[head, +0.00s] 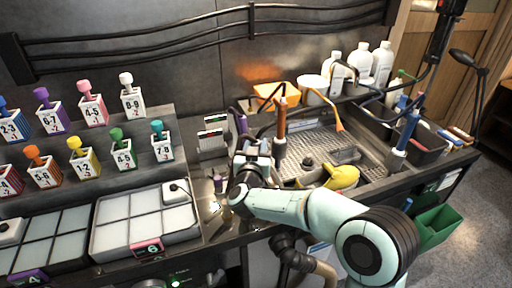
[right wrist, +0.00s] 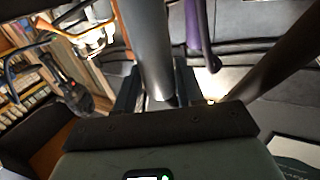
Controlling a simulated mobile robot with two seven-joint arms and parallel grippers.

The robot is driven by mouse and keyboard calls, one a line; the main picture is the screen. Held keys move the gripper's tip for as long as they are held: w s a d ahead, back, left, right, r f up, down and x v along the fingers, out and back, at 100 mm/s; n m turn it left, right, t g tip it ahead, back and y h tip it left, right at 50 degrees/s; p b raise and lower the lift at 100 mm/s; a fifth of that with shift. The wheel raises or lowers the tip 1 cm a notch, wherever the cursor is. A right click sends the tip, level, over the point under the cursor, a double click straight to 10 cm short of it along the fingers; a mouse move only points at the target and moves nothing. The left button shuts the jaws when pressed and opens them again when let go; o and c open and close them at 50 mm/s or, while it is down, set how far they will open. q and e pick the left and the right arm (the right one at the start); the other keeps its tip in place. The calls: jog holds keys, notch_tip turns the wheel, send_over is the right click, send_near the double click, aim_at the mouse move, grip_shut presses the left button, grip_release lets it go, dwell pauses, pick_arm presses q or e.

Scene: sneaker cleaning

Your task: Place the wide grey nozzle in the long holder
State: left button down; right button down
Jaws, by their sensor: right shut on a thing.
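My right gripper (head: 252,150) is over the left end of the sink counter, partly hidden by its own wrist in the head view. In the right wrist view its two fingers (right wrist: 158,92) are shut on a smooth grey tube-like piece, which I take as the wide grey nozzle (right wrist: 150,42). The nozzle reaches up out of that picture, so its far end is hidden. A purple rod-like thing (right wrist: 199,28) is close to the right of it, apart from the fingers. I cannot make out for sure which thing is the long holder. My left gripper is not in view.
An orange-handled tool (head: 281,116) stands upright just right of the gripper. A yellow thing (head: 342,178) lies at the sink (head: 375,150). White bottles (head: 382,62) stand behind. Stepped racks of numbered bottles (head: 92,108) and a lidded tray (head: 145,222) are at left.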

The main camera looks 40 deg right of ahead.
jog(key=shift+f, duration=0.15)
jog(key=c, duration=0.7)
grip_release()
jog(key=shift+s+a+r, duration=0.1)
jog(key=shift+a+r, duration=0.05)
jog(key=shift+r, duration=0.1)
jog(key=b+v, duration=0.1)
jog(key=v, duration=1)
jog(key=shift+s+a, duration=0.2)
jog(key=shift+s, duration=0.05)
